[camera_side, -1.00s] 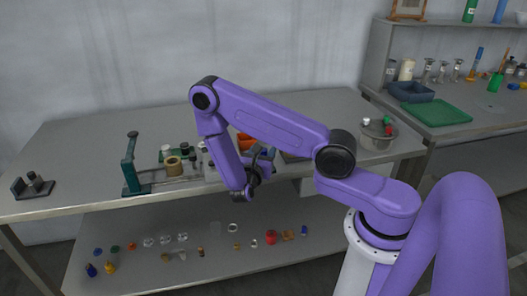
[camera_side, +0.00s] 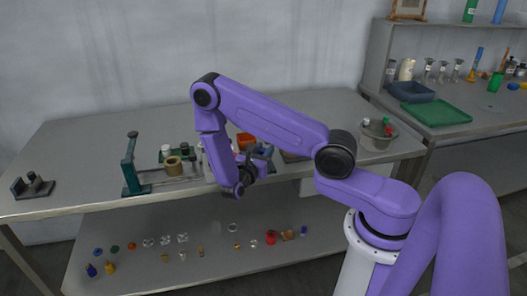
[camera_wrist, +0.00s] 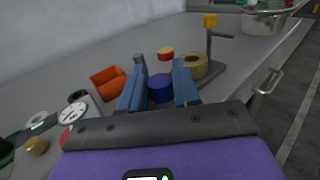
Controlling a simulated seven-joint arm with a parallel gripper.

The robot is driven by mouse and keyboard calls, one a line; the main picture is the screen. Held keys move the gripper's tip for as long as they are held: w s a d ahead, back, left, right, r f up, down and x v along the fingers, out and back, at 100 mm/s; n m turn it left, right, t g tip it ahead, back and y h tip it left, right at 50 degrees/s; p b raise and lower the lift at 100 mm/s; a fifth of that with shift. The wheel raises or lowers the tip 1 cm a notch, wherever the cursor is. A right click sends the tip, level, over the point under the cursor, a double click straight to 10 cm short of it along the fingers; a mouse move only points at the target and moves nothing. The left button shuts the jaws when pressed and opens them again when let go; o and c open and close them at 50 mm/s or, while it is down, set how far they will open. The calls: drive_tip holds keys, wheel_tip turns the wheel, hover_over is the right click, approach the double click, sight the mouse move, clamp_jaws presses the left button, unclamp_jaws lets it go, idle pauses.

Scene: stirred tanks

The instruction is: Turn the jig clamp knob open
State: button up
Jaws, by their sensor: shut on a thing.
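A round blue knob-like piece (camera_wrist: 160,88) stands between the two blue fingers of my gripper (camera_wrist: 159,84) in the wrist view. The fingers are shut on it, one on each side. I cannot tell from its shape whether it is turned open or closed. Its lower part and mounting are hidden by my gripper body. In the side view my gripper (camera_side: 262,157) is at the bench's front part, right of the middle, and the held piece is too small to make out there.
An orange bin (camera_wrist: 108,82) is left of the fingers. A tan ring (camera_wrist: 194,66) and a post with a yellow top (camera_wrist: 209,20) are close to the right. A red-topped jar (camera_wrist: 165,54) stands behind. A teal stand (camera_side: 129,165) is further left on the bench.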

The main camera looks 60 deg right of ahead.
drive_tip(key=shift+a+m+g+y, duration=0.15)
drive_tip(key=shift+m+g, duration=0.9)
drive_tip(key=shift+g, duration=0.55)
drive_tip(key=shift+d+m+g+y, duration=0.15)
drive_tip(key=shift+m+g, duration=0.9)
drive_tip(key=shift+g, duration=0.55)
drive_tip(key=shift+a, duration=0.1)
drive_tip(key=o, duration=0.9)
drive_tip(key=v, duration=1.7)
drive_tip(key=shift+w+a, duration=0.2)
